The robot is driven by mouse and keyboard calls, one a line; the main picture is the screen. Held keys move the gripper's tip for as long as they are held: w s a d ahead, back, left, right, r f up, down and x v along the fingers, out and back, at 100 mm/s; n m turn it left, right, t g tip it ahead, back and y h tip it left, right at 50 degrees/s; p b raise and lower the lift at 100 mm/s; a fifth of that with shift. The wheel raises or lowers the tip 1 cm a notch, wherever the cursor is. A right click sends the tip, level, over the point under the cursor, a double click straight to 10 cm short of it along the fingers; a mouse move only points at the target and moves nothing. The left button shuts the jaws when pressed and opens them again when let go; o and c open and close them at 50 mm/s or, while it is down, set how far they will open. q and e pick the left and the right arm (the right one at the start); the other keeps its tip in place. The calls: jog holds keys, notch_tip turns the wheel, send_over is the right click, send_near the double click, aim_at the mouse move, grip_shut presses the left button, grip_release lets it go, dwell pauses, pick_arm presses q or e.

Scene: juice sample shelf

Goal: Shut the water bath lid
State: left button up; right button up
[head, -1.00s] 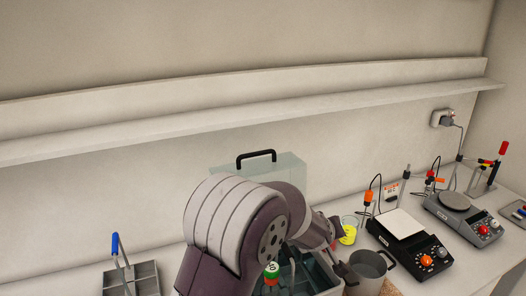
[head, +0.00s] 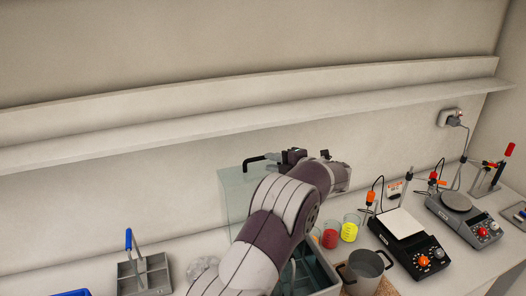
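The water bath (head: 322,272) is at the bottom centre, mostly hidden behind my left arm. Its clear lid (head: 231,190) stands raised at the back, near the wall. The lid's black handle (head: 258,160) is at its top edge. My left gripper (head: 292,156) is at the right part of this handle, overlapping it in the picture. Its fingers are small and dark against the handle, so I cannot tell whether they are shut or touching it. My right gripper is not in view.
Beakers with red (head: 330,238) and yellow (head: 349,231) liquid stand right of the bath, near a grey pot (head: 365,267). Two instruments with dials, a black one (head: 414,250) and a grey one (head: 468,220), are further right. A grey caddy (head: 145,276) stands left. A long shelf (head: 250,109) runs above.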

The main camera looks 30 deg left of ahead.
aim_at(261, 159)
pick_arm(q)
jog(key=p+x, duration=0.1)
jog(key=x, duration=0.4)
jog(key=shift+p, duration=0.4)
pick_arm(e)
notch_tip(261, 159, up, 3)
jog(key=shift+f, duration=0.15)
pick_arm(q)
jog(key=shift+c, duration=0.3)
